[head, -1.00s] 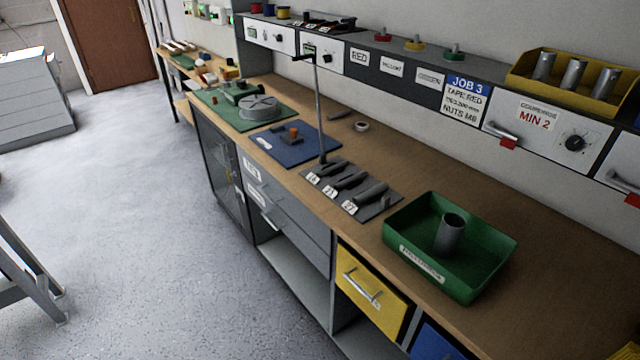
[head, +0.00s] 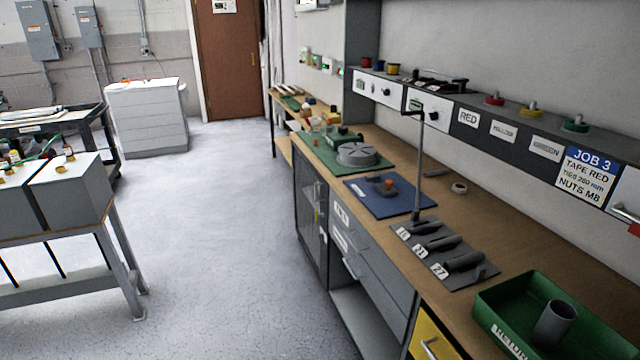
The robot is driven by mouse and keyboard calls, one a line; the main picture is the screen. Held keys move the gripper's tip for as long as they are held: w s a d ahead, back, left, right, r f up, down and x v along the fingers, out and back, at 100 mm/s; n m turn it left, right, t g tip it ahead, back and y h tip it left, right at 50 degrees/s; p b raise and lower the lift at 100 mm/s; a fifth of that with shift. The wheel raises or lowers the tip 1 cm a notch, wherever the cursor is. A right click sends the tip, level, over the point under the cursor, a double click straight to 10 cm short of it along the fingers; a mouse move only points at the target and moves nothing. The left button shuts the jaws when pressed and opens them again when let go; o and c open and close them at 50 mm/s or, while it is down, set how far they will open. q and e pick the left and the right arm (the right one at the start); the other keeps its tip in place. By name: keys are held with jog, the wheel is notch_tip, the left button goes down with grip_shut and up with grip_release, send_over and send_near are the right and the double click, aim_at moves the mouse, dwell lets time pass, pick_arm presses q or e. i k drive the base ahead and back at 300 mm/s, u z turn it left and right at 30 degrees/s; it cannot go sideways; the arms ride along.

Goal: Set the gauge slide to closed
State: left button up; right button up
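No part is clearly readable as the gauge slide at this size. Two white panels (head: 378,88) with small displays and knobs sit on the shelf front above. Neither of my grippers is in view.
A green mat (head: 318,157) with a round grey part, a numbered tool rack (head: 485,274), a tall stand (head: 419,170) and a green tray (head: 482,305) occupy the bench. The floor between is clear.

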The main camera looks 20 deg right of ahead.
aim_at(387, 189)
jog(key=u, duration=0.1)
jog(key=i, duration=1.95)
jog(key=z, duration=2.5)
